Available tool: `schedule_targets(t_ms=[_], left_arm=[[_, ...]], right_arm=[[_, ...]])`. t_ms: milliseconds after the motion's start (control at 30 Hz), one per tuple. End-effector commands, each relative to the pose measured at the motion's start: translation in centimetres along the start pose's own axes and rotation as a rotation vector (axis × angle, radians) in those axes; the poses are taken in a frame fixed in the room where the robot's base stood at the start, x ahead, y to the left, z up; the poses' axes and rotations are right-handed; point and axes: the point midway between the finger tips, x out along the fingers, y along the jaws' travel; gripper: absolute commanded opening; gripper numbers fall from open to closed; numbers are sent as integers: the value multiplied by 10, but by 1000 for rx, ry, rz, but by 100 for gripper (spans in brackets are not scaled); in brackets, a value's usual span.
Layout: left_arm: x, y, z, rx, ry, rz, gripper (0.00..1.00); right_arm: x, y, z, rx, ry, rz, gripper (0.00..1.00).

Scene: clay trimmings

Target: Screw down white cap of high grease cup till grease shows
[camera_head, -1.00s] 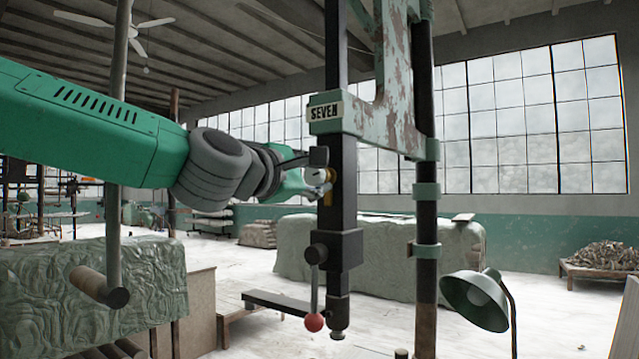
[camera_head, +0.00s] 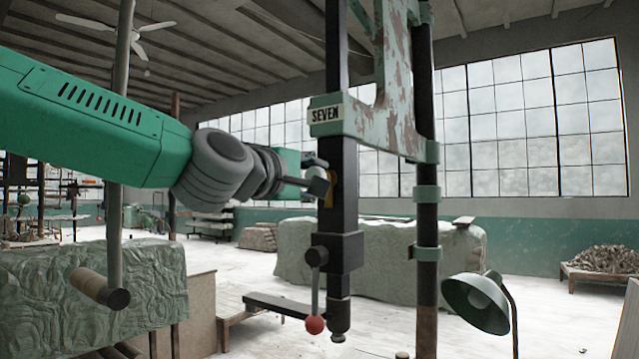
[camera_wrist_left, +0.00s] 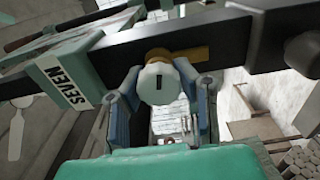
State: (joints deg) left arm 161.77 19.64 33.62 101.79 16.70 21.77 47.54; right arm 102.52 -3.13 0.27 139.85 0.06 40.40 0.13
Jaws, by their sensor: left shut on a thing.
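The white cap (camera_wrist_left: 152,92) of the high grease cup faces the left wrist camera, with a short dark mark upright at its middle. Behind it, the brass body (camera_wrist_left: 187,54) of the cup meets the black column (camera_wrist_left: 225,35); a bit of brass (camera_head: 331,196) also shows in the head view. My left gripper (camera_wrist_left: 158,80) is shut on the cap, one finger on each side. No grease can be made out. My right gripper is out of view.
A lever with a red knob (camera_head: 315,325) hangs low on the column. A rusty green frame (camera_head: 385,118) and a dark post (camera_head: 426,250) stand just right. A green lamp (camera_head: 475,302) is at lower right.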

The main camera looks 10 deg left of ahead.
Motion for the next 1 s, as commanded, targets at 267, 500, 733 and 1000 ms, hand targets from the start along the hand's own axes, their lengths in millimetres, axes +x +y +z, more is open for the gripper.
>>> schedule_targets(t_ms=[267, 500, 733, 1000], left_arm=[[0, -10, 5, 1, -12, -21, 32], [2, -8, 2, -1, -9, -16, 51], [-3, -7, 0, -2, -6, -13, 51], [-60, -4, 1, -5, -8, -8, 51]], right_arm=[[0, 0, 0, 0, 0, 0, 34], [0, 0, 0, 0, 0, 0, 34], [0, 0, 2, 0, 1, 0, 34], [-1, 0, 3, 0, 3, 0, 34]])
